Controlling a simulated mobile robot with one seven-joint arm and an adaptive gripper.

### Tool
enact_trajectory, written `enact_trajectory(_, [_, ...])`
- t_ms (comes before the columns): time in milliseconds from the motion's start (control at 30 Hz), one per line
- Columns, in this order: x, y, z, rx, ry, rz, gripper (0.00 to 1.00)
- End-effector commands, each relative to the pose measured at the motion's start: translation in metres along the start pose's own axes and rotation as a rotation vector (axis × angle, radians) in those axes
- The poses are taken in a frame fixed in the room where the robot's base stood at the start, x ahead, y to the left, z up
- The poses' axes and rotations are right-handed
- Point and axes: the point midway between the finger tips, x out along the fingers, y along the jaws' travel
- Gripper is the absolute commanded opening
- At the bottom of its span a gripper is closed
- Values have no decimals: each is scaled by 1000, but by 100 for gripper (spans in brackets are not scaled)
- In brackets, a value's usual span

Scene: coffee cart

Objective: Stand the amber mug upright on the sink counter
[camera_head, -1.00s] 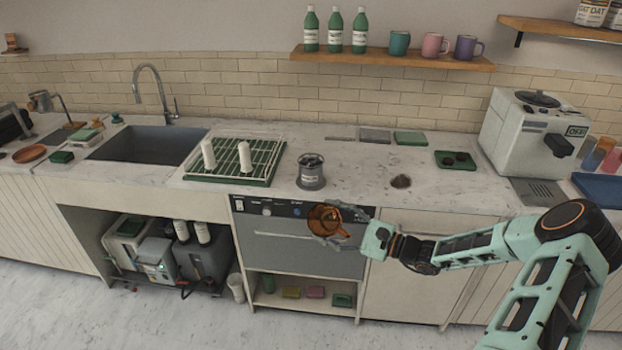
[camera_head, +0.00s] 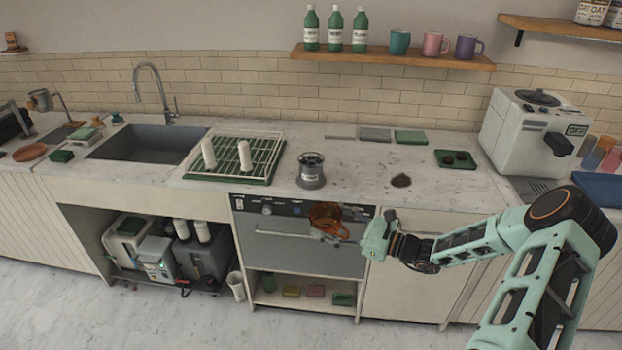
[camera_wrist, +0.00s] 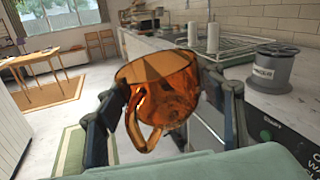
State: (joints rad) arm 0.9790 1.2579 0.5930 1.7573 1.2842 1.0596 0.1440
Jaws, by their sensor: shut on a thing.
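The amber mug (camera_head: 325,217) is see-through orange glass, held in the air in front of the dishwasher, below the counter's front edge. My gripper (camera_head: 345,228) is shut on it. In the wrist view the mug (camera_wrist: 162,92) sits between the two fingers of my gripper (camera_wrist: 170,105), tilted, with its handle toward the camera and its rim up and to the left. The sink counter (camera_head: 345,165) is pale marble and lies behind and above the mug. The basin (camera_head: 147,145) is at its left part.
A drying rack (camera_head: 262,150) with two white bottles and a grey labelled canister (camera_head: 311,170) stand on the counter near the front. A white machine (camera_head: 535,135) stands at the right.

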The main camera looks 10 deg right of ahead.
Motion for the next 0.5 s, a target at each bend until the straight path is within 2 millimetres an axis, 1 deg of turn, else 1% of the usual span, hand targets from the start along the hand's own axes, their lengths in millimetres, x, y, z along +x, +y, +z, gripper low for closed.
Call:
enact_trajectory(100, [0, 0, 0, 107, 0, 1, 34])
enact_trajectory(200, [0, 0, 1, 157, -1, 0, 34])
enact_trajectory(500, [-1, 0, 1, 166, -1, 0, 34])
